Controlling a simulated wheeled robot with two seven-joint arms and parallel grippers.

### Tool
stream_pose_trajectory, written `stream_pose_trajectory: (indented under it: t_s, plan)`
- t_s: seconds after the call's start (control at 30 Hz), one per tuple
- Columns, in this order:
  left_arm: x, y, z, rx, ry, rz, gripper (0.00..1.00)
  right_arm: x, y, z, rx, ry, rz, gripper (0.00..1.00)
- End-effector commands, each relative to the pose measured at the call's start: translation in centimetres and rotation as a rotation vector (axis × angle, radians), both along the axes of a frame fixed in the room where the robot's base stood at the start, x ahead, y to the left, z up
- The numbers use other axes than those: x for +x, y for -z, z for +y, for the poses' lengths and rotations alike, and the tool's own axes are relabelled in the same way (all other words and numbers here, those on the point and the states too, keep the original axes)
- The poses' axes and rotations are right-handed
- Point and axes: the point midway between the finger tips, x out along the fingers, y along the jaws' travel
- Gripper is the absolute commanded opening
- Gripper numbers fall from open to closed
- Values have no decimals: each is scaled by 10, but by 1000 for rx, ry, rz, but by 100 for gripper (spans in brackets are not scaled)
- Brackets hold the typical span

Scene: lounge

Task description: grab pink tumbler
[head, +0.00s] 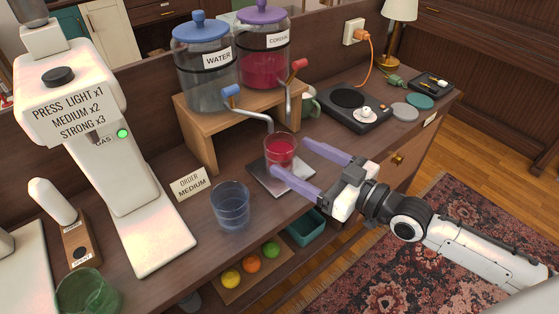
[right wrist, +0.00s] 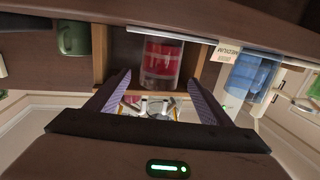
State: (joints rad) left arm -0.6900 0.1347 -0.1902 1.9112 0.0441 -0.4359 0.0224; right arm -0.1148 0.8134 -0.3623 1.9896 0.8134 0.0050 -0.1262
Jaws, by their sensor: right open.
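The pink tumbler (head: 281,149) is a clear glass with pinkish-red liquid. It stands upright on a square metal plate (head: 262,180) under the dispenser taps. My right gripper (head: 289,157) is open, its purple fingers reaching towards the tumbler from the right. One fingertip is at the tumbler's near side, the other at its right. The right wrist view is upside down; there the tumbler (right wrist: 163,60) lies ahead, between the lines of the two fingers (right wrist: 160,75), with a gap on each side. Contact is not visible. My left gripper is not in view.
A blue tumbler (head: 231,205) stands to the left, by the order card (head: 189,182). The wooden stand (head: 203,125) with water (head: 205,75) and cordial (head: 262,60) jars is behind. A hot plate (head: 354,106) is to the right.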

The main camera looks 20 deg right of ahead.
Motion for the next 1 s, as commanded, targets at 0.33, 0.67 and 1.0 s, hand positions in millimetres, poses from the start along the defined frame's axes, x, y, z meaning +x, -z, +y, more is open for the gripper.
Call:
stream_pose_trajectory:
  t_s: [0.33, 0.67, 1.0]
  plan:
    - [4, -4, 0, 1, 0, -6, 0, 32, 1, 18, 3, 0, -2, 74]
    - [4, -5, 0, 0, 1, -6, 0, 49, 4, 28, 0, 0, 1, 74]
    - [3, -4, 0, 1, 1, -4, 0, 49, 4, 28, 0, 0, 1, 35]
